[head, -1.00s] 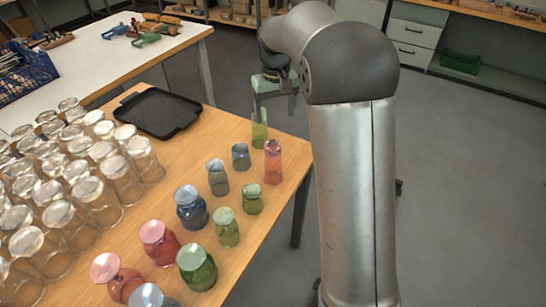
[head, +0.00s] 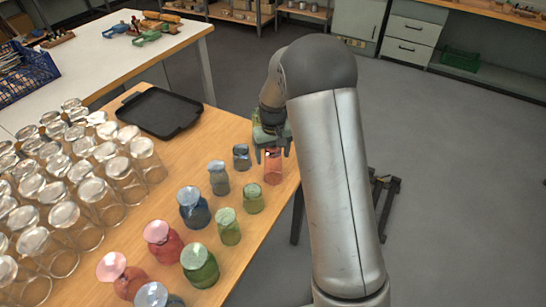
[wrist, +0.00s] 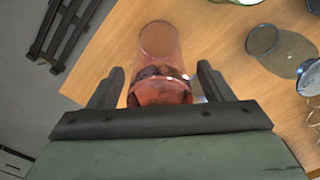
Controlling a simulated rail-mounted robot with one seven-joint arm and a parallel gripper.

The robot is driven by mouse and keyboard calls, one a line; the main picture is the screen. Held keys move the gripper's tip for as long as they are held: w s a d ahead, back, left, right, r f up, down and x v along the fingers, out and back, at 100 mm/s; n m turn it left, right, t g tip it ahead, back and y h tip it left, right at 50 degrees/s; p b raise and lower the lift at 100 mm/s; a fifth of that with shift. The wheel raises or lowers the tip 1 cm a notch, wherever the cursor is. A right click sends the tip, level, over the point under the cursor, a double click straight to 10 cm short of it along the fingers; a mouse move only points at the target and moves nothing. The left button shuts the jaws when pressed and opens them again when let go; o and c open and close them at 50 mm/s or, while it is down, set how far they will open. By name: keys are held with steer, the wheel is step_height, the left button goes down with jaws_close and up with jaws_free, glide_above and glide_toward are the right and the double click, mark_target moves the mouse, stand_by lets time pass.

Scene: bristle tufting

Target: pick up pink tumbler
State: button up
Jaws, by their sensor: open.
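The pink tumbler (head: 273,171) is a clear pink, straight-sided glass standing on the wooden table near its right edge. In the wrist view the pink tumbler (wrist: 160,48) lies straight ahead, between the lines of the two fingers. My gripper (head: 271,153) is at the top of the tumbler in the head view and partly covers it. In the wrist view my gripper (wrist: 161,78) is open, with one finger on each side of the tumbler and a gap visible on both sides. I cannot tell how far down the fingers reach.
A small blue glass (head: 241,157) and a short green glass (head: 253,198) stand close by on the left. More coloured glasses and many clear ones fill the table's left and front. A black tray (head: 160,112) lies behind.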

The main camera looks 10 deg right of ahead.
steer(key=shift+f, duration=0.35)
steer(key=c, duration=1.3)
steer(key=shift+r, duration=0.2)
